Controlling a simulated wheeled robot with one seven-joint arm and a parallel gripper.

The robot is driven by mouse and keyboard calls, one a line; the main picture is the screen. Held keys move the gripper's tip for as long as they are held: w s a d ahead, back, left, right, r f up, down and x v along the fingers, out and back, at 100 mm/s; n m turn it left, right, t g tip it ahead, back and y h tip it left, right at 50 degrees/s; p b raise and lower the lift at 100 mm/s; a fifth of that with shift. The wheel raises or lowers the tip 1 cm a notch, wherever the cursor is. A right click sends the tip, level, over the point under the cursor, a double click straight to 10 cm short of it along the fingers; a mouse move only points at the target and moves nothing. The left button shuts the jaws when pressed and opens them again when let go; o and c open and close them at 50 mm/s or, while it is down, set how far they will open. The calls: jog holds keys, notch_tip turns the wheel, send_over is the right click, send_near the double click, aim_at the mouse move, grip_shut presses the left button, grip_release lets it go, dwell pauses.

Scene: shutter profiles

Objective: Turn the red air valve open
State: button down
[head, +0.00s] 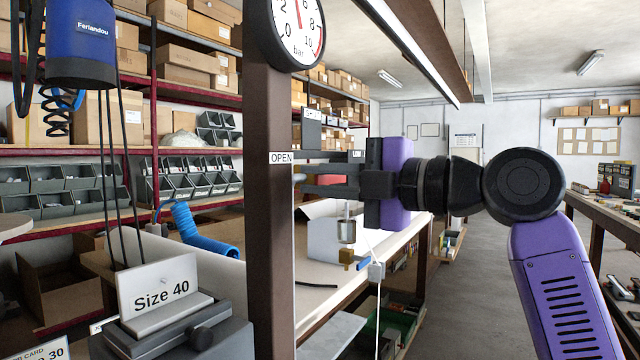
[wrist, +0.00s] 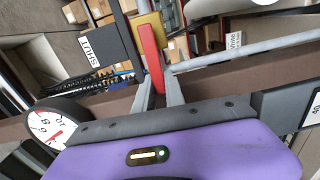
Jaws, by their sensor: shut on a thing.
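The red air valve handle (head: 326,181) shows in the head view beside the brown post (head: 268,220), partly hidden by my gripper. In the wrist view the red handle (wrist: 151,58) runs between my two fingers and lies crosswise to a grey pipe (wrist: 250,50). A yellowish part (wrist: 152,32) is behind it. My gripper (wrist: 160,95) is shut on the handle; in the head view my gripper (head: 328,180) reaches it from the right. An OPEN label (head: 281,158) is on the post. A SHUT label (wrist: 90,50) is on a dark plate.
A round pressure gauge (head: 296,28) is mounted high on the post. A Size 40 sign (head: 160,288) stands at the front left. A workbench (head: 400,240) with a small grey unit (head: 328,240) is behind the post. Shelves with boxes and bins fill the left; the aisle floor is clear.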

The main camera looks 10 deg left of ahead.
jog(key=shift+f+n, duration=0.25)
jog(key=shift+n, duration=0.05)
jog(key=c, duration=1.4)
grip_release()
jog(key=v, duration=0.8)
jog(key=shift+r, duration=0.1)
